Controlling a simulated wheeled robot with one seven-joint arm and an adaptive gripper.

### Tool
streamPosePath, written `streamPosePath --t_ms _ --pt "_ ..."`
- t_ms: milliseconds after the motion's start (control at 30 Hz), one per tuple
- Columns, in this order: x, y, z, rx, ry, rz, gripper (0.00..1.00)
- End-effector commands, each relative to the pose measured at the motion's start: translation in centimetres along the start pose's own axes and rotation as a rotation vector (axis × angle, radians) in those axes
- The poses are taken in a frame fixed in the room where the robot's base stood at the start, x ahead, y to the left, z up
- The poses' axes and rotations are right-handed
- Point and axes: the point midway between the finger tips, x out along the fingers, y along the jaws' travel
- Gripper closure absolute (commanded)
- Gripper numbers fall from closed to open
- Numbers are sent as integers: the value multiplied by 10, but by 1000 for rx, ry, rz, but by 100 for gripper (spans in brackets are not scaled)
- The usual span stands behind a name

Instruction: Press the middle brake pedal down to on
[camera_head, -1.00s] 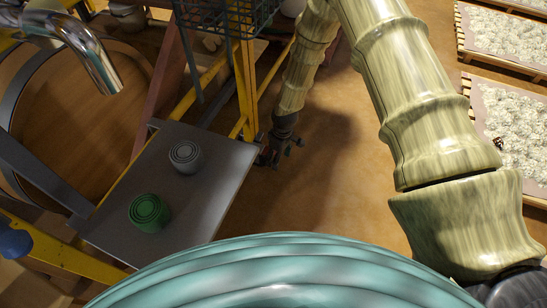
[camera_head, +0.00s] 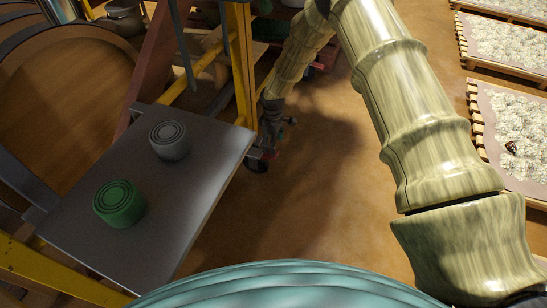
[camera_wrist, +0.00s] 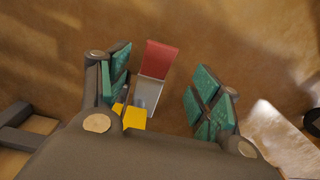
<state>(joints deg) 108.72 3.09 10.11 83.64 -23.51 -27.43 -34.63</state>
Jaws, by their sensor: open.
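A red pedal-like plate (camera_wrist: 161,58) on a grey metal piece (camera_wrist: 147,95) shows in the wrist view between my gripper's fingers. A small yellow part (camera_wrist: 134,117) lies just below it. I take this for a brake pedal, but cannot tell whether it is the middle one. My gripper (camera_wrist: 164,93) is open, with teal pads on both sides of the plate and gaps to it. In the head view my gripper (camera_head: 273,124) is small and dark, beside the yellow frame. A dark wheel (camera_head: 257,165) and a bit of red show just below it.
A grey platform (camera_head: 120,245) left of my gripper holds a green round knob or can (camera_head: 119,204) and a grey one (camera_head: 168,140). A yellow post (camera_head: 243,65) stands close by. Pallets of pale material (camera_head: 515,130) lie right. Brown floor (camera_head: 330,190) is open between.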

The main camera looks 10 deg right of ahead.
Motion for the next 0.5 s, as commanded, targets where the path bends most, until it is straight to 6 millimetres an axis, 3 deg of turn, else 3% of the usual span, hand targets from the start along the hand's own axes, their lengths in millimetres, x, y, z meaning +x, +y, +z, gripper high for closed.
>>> streamPosePath --t_ms 33,200,500 --pt "13 0 0 0 0 0 36" --pt "42 0 0 1 0 0 36" --pt "76 0 0 1 1 1 36"
